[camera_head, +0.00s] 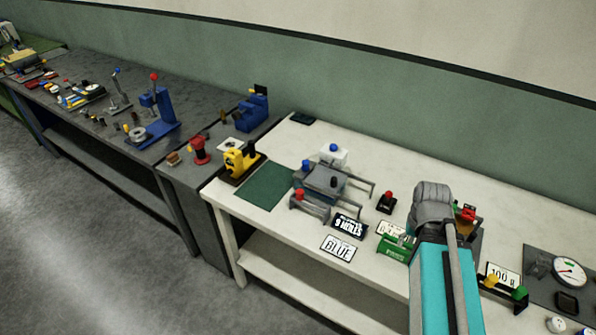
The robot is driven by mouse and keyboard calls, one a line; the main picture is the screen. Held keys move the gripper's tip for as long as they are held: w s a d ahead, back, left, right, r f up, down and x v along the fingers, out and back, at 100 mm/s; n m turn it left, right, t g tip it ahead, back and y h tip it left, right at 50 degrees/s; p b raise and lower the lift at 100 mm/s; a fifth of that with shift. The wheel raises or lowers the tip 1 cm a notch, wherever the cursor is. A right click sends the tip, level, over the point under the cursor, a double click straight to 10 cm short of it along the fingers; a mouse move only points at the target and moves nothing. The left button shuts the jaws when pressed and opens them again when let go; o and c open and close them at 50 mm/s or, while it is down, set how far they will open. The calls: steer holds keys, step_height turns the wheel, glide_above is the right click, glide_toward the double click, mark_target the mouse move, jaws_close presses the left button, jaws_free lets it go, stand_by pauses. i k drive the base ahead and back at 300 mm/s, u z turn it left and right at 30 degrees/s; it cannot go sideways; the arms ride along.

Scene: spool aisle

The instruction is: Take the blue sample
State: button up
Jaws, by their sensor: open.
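A card reading "BLUE" (339,248) lies near the front edge of the white table. A small blue knob-like piece (306,165) shows at the left of a grey fixture (325,181). Another blue piece (333,148) sits on a white block behind it. I cannot tell which, if either, is the blue sample. My arm's teal link and grey joint reach over the table to the right of the fixture. My gripper's fingers do not show.
A red-topped piece (298,196) and a dark sign (349,225) stand by the fixture. A red button on a black base (387,202) and a green device (395,243) lie near my arm. A green mat (264,187) is bare. A yellow device (241,160) stands left.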

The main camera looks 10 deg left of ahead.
mark_target(305, 163)
steer(key=k, duration=0.75)
steer(key=u, duration=0.65)
steer(key=i, duration=1.05)
